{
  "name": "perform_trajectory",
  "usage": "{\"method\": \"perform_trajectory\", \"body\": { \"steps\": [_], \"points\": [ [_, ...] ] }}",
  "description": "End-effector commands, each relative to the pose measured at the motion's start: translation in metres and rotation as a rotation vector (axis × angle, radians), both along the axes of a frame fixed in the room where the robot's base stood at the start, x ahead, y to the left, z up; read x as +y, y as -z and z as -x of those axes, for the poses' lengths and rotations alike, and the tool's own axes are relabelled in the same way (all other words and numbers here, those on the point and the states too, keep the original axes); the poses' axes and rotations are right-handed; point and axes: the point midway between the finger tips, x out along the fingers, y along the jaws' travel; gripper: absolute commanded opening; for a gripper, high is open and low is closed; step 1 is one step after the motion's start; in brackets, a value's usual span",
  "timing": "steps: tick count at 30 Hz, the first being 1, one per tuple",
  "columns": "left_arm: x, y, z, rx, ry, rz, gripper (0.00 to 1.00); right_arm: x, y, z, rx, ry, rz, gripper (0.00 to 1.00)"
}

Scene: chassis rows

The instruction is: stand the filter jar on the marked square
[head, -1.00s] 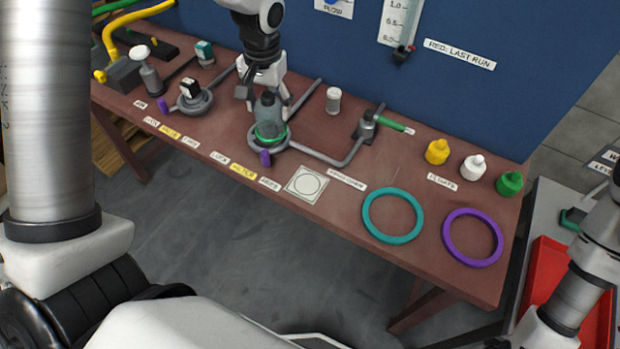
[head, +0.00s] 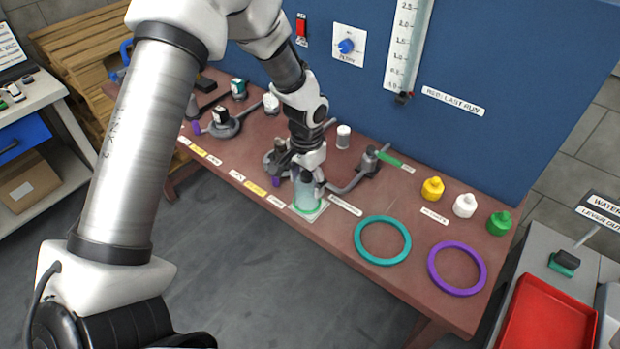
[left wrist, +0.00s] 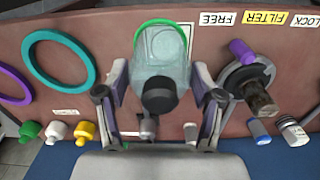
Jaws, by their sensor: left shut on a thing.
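The filter jar (head: 307,195) is a clear bluish cup with a green ring around its lower rim. My left gripper (head: 308,172) is shut on its upper part and holds it about upright. In the left wrist view the jar (left wrist: 160,62) sits between both fingers (left wrist: 160,92), its dark cap towards me. The marked square (head: 320,213) is a pale plate, mostly hidden beneath the jar; an edge shows at the right and front. I cannot tell whether the jar's bottom touches it. My right gripper is not in view.
The filter holder (left wrist: 246,72) with its purple lever stands close beside the jar. A teal ring (head: 359,236) and a purple ring (head: 432,270) lie to the right. Yellow (head: 432,189), white (head: 465,206) and green (head: 499,224) bottles stand behind them. The blue panel (head: 510,60) rises behind.

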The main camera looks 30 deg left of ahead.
Motion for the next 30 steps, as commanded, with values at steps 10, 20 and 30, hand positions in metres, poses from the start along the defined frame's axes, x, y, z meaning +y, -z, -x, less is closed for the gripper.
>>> {"method": "perform_trajectory", "body": {
  "steps": [10,20,30],
  "points": [
    [0.011,0.030,-0.026,0.005,0.001,0.000,0.29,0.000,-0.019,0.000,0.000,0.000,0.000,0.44],
    [0.011,0.040,-0.027,0.001,0.001,0.000,0.29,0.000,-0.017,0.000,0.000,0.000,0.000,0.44],
    [0.011,0.041,-0.027,0.001,0.001,0.000,0.92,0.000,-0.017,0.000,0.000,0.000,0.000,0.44]
  ]
}}
